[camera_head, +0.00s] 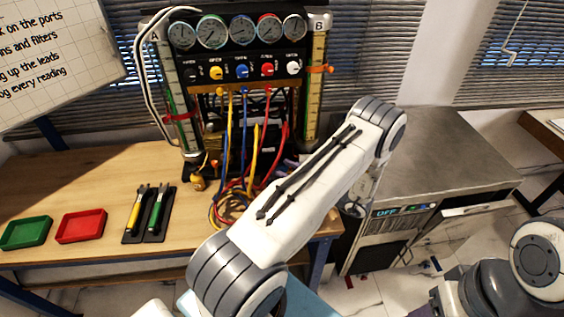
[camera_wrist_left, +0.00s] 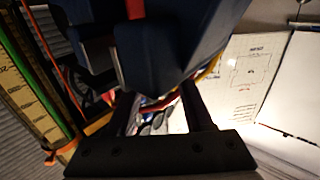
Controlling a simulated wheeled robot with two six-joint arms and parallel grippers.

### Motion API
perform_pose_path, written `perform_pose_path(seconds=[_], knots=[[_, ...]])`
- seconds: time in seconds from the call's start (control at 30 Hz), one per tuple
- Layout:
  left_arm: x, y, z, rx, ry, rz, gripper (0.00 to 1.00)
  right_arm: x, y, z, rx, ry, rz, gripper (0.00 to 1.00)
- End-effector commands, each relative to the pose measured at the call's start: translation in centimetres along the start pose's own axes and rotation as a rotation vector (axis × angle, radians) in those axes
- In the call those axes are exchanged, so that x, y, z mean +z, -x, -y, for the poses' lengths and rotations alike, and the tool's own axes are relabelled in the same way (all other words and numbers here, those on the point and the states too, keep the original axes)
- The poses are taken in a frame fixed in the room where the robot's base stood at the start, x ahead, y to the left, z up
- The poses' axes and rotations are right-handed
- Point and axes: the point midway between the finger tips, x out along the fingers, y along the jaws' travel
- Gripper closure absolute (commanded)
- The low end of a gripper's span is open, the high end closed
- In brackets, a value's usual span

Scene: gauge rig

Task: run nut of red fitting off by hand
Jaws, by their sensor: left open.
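The gauge rig (camera_head: 240,55) stands at the back of the wooden bench, with its hoses hanging from a brass bar. The red fitting (camera_head: 267,91) is small at that bar, below the red knob (camera_head: 267,69); its nut is too small to make out. A red hose (camera_head: 281,150) hangs below. My left arm crosses the middle of the head view and hides most of its own gripper. In the left wrist view my left gripper (camera_wrist_left: 160,100) is open, its dark fingers apart, with a large dark shape close beyond them. The red fitting cannot be made out there.
A green tray (camera_head: 26,232), a red tray (camera_head: 81,226) and a black holder with two tools (camera_head: 149,214) lie on the bench's left. A grey-topped cabinet (camera_head: 440,150) stands right. The rig's yellow scale (camera_wrist_left: 28,88) is close at the wrist view's left.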

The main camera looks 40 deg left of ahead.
Motion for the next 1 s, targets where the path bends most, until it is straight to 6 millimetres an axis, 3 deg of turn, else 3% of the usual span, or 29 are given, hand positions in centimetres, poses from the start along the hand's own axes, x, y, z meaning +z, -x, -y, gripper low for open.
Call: perform_pose_path(seconds=[0.2, 0.5, 0.53, 0.63, 0.67, 1.0], knots=[[-0.1, -2.1, 0.0, -0.001, -0.001, 0.0, 0.49, -0.1, 1.0, 0.1, 0.0, 0.001, 0.0, 0.5], [0.1, -2.4, 0.0, 0.001, 0.0, 0.0, 0.49, -0.1, 1.0, 0.1, 0.0, 0.001, 0.0, 0.5], [0.1, -2.4, 0.0, 0.001, 0.0, 0.0, 0.56, -0.1, 1.0, 0.1, 0.0, 0.001, 0.0, 0.5], [0.0, -2.3, 0.0, 0.001, 0.0, 0.0, 0.95, -0.1, 1.0, 0.1, 0.0, 0.001, 0.0, 0.5], [0.0, -2.3, 0.0, 0.001, 0.0, 0.0, 1.0, -0.1, 1.0, 0.1, 0.0, 0.001, 0.0, 0.5], [0.2, -2.3, 0.1, -0.028, 0.002, 0.0, 1.0, 0.0, 0.3, 0.0, 0.0, 0.001, 0.0, 0.5]])
